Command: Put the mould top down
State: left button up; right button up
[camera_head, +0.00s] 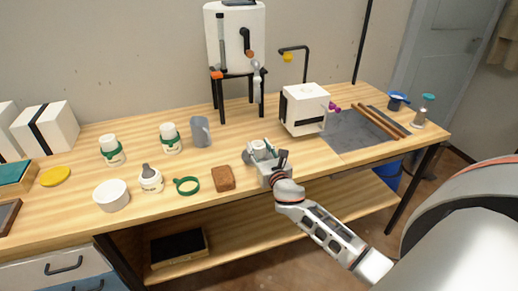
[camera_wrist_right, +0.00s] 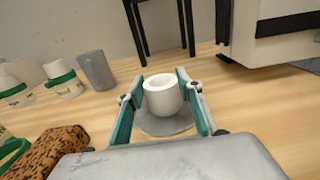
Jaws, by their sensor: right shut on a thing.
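My right gripper (camera_head: 268,170) is over the front middle of the table. In the right wrist view its teal-padded fingers (camera_wrist_right: 160,100) are shut on a white, hollow, cup-shaped piece (camera_wrist_right: 163,97), which is upright. This piece looks like the mould top, though nothing marks it as such. A grey round disc (camera_wrist_right: 166,125) shows right below it; I cannot tell whether they touch. In the head view the gripper partly hides the white piece (camera_head: 258,147). My left gripper is not in view.
A grey mug (camera_head: 201,132) stands behind left. A white box with a black band (camera_head: 304,109) stands behind right, near a grey slab (camera_head: 350,131). Bare wood shows around the gripper.

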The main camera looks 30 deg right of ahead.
jog(key=shift+f, duration=0.15)
jog(key=o, duration=1.2)
jog(key=shift+o, duration=0.2)
jog(key=shift+r, duration=0.2)
jog(key=v, duration=1.2)
jog(key=shift+f, duration=0.1)
